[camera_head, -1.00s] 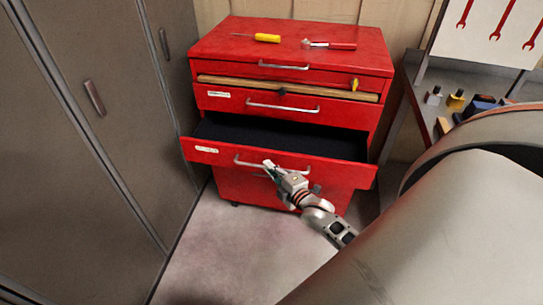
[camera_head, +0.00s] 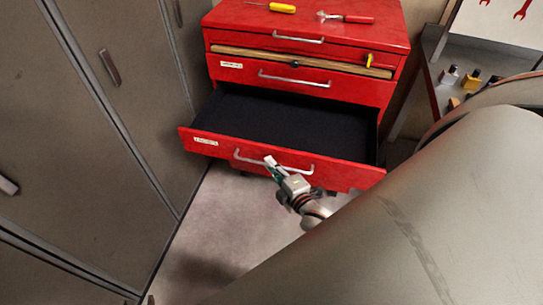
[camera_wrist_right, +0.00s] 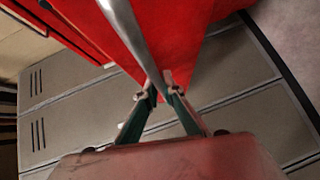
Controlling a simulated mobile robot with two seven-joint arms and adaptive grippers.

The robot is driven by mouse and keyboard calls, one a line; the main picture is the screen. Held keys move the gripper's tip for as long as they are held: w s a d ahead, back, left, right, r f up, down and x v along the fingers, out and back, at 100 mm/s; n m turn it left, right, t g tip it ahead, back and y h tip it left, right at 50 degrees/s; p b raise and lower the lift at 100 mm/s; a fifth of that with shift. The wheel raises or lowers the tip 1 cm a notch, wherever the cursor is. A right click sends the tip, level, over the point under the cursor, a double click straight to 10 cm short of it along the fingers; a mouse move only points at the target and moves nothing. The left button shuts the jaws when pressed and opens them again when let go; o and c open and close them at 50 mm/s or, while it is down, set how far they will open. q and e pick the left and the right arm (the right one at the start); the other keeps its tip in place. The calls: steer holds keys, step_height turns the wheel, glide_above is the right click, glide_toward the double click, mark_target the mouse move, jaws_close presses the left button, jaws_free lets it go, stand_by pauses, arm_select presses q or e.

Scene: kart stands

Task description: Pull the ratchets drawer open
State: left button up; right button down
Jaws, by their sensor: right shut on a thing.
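The red tool chest (camera_head: 300,90) stands at the back middle of the head view. Its lower drawer (camera_head: 222,155) is pulled well out, and its dark, empty-looking floor shows. A small label is on the drawer front; I cannot read it. My right gripper (camera_head: 272,165) is shut on the silver handle (camera_head: 246,157) of this drawer. In the right wrist view the handle (camera_wrist_right: 125,25) runs down between the fingertips (camera_wrist_right: 158,88). The drawers above are shut. My left gripper is not in view.
Grey lockers (camera_head: 90,120) stand close on the left. A workbench with small items (camera_head: 470,82) is at the right. Floor (camera_head: 225,215) is clear in front.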

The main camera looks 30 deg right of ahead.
steer(key=c, duration=2.2)
jaws_free()
steer(key=shift+o, duration=0.2)
steer(key=s+r, duration=0.1)
steer(key=s, duration=1.1)
steer(key=shift+a+r, duration=0.35)
steer(key=shift+a, duration=0.05)
steer(key=shift+w, duration=0.1)
steer(key=s+a+f+m+g+y, duration=0.4)
steer(key=a+f+m+g, duration=0.1)
steer(key=a+m, duration=0.6)
steer(key=shift+a+f+g, duration=0.25)
steer(key=shift+f+g, duration=0.05)
steer(key=shift+f, duration=0.6)
